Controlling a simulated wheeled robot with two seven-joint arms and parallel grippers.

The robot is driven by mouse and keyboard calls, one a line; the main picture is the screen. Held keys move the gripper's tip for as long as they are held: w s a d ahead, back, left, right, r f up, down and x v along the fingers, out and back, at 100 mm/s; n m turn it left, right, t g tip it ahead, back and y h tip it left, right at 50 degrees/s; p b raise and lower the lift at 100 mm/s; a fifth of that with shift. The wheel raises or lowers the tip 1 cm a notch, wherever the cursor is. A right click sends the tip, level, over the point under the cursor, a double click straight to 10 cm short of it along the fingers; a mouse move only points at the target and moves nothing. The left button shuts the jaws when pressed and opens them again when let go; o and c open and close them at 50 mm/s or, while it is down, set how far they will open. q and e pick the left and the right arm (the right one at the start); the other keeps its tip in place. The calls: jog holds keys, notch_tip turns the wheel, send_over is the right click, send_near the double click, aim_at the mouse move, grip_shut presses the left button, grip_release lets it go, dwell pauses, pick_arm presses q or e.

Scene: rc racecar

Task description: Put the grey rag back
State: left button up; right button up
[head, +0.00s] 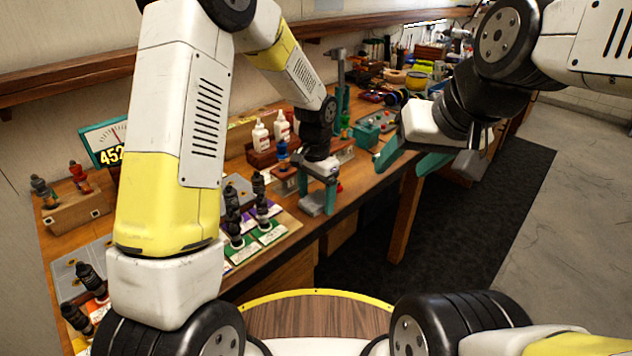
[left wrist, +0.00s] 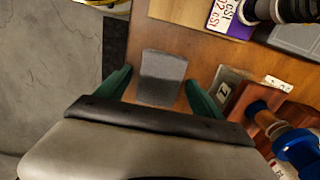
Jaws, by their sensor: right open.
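The grey rag (left wrist: 162,78) lies on the wooden workbench near its front edge. In the head view, the rag (head: 313,208) shows low beside my left gripper's fingers. My left gripper (head: 318,190) points down over the bench. In the left wrist view, its two teal fingers (left wrist: 160,92) stand apart on either side of the rag, with wood visible between each finger and the rag. Whether the fingertips reach the bench is unclear. My right gripper (head: 408,162) is open, in the air at the bench's front edge, with nothing seen between its teal fingers.
The workbench (head: 375,187) runs away to the back right. White bottles (head: 261,136) stand in a rack behind my left gripper. Black shock absorbers (head: 233,217) stand left of it on labelled cards. A teal box (head: 376,130) lies behind. A dark mat (head: 480,215) covers the floor.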

aim_at(316, 199)
pick_arm(q)
jog(key=shift+r, duration=0.1)
notch_tip(316, 199, up, 12)
jog(key=s+a+r+n+t+h, duration=0.1)
jog(key=s+a+r+n+t, duration=0.25)
jog(key=s+a+r, duration=0.6)
jog(key=s+a+r+n+t, duration=0.1)
jog(key=s+a+n, duration=0.1)
jog(key=s, duration=0.3)
jog(key=s+a+r+n+t+h, duration=0.1)
jog(key=s+a+n, duration=0.1)
jog(key=s, duration=0.4)
jog(key=shift+s+a+r+n+t, duration=0.15)
jog(key=shift+s+a+n+t, duration=0.2)
jog(key=shift+n, duration=0.1)
